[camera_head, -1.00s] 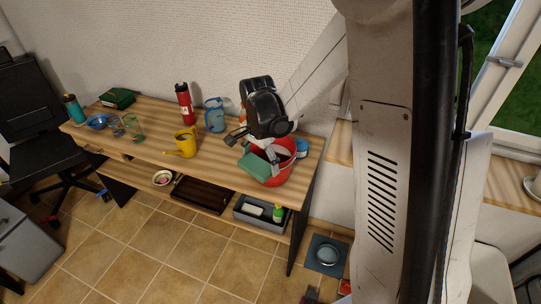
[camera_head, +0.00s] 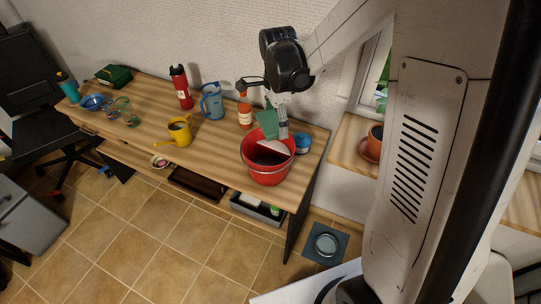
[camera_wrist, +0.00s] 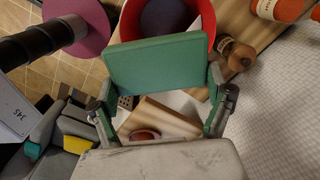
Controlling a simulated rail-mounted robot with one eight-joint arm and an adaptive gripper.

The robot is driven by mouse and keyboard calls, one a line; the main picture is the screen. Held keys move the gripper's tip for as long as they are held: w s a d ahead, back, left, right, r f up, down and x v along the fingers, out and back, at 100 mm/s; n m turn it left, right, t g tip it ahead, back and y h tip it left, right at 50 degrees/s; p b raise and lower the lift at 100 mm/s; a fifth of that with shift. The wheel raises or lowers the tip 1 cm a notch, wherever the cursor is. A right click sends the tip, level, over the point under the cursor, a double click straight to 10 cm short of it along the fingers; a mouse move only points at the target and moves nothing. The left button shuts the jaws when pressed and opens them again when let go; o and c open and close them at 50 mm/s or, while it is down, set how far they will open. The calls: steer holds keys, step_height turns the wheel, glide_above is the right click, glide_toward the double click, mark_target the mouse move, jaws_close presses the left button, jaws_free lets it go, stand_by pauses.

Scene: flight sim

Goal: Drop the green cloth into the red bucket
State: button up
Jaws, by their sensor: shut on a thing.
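The green cloth (camera_head: 266,121) shows as a flat, stiff-looking slab above the back rim of the red bucket (camera_head: 266,178). My gripper (camera_head: 282,130) is shut on the cloth, above the bucket's back right side. In the wrist view the cloth (camera_wrist: 160,75) spans between the two fingers of my gripper (camera_wrist: 162,108). Behind it, the red bucket (camera_wrist: 128,20) shows at the top, partly hidden by the cloth. The bucket stands upright near the right end of the wooden table. A pale wedge shows at its rim in the head view; I cannot tell what it is.
A blue jug (camera_head: 212,102), red bottle (camera_head: 181,87) and yellow watering can (camera_head: 178,131) stand farther left. The table (camera_head: 215,150) is clear in front of the jug.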

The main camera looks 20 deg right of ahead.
step_height(320, 180, down, 6)
steer(key=b, duration=0.2)
steer(key=shift+r+b, duration=0.25)
steer(key=shift+b, duration=0.1)
steer(key=o, duration=1.1)
steer(key=shift+r, duration=0.1)
step_height(320, 180, up, 12)
steer(key=shift+f, duration=0.1)
